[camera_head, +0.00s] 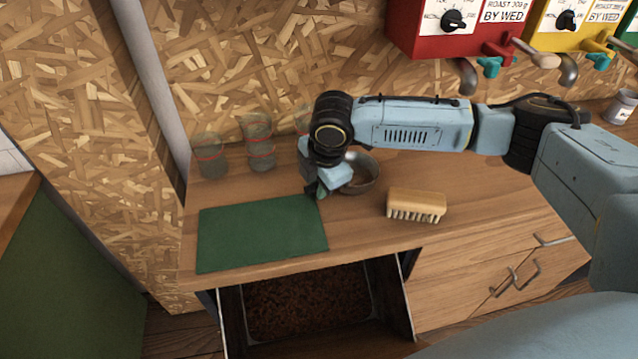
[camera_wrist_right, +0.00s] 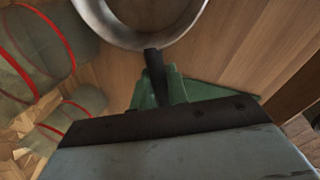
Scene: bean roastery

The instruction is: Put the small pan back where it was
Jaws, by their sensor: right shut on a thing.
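The small pan (camera_head: 361,174) is a round metal pan at the middle of the wooden counter, partly hidden behind my right gripper. My right gripper (camera_head: 318,190) comes in from the right and is shut on the pan's handle. In the right wrist view the pan's rim (camera_wrist_right: 140,40) shows at the top, and its dark handle (camera_wrist_right: 155,75) runs down between the green fingers of the gripper (camera_wrist_right: 160,92). I cannot tell whether the pan touches the counter. My left gripper is not in view.
A green mat (camera_head: 262,234) lies at the counter's left front. A wooden brush (camera_head: 416,204) lies right of the pan. Glass jars with red bands (camera_head: 258,143) stand at the back left. An open drawer (camera_head: 308,302) with dark brown contents juts out below. Red dispenser (camera_head: 440,28) hangs above.

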